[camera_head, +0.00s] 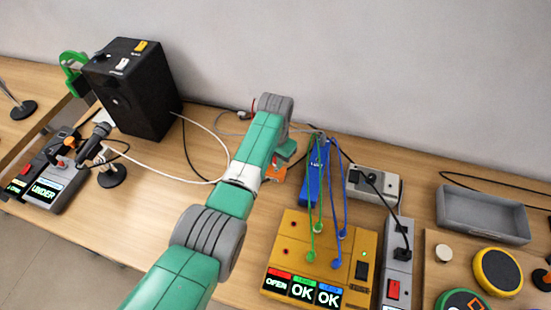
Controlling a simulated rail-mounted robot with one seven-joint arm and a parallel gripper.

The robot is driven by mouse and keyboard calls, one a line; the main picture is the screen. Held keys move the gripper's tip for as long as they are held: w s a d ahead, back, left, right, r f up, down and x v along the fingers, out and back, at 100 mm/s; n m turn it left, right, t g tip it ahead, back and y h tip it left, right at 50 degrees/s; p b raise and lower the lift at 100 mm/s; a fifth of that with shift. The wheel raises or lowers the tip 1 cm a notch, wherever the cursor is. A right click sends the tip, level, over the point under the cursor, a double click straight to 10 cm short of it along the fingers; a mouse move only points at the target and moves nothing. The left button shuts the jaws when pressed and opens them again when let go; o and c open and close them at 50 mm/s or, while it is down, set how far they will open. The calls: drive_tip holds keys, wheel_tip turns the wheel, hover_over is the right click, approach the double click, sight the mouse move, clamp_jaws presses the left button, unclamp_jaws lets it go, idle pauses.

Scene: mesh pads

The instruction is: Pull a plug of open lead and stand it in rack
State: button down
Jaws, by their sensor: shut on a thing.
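The mustard tester box (310,225) stands at centre right, with displays along its front: a red OPEN (277,283) and two reading OK. Its two red-ringed sockets on the left are bare. Green leads (316,200) and blue leads (341,200) stand plugged into it and arch up towards the narrow blue rack (312,182) behind it. My gripper (281,168) is beyond the box, left of the blue rack, mostly hidden by my arm. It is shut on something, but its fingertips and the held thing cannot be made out.
A grey socket box (389,184) and a power strip (397,270) with black plugs stand right of the tester. A grey tray (470,222) is farther right.

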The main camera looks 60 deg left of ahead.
drive_tip(key=shift+f+b, duration=0.95)
drive_tip(key=shift+f, duration=0.25)
drive_tip(key=c, duration=1.3)
unclamp_jaws()
drive_tip(key=shift+o, duration=0.2)
drive_tip(key=shift+r, duration=0.1)
wheel_tip(320, 180, up, 8)
drive_tip(key=p, duration=0.3)
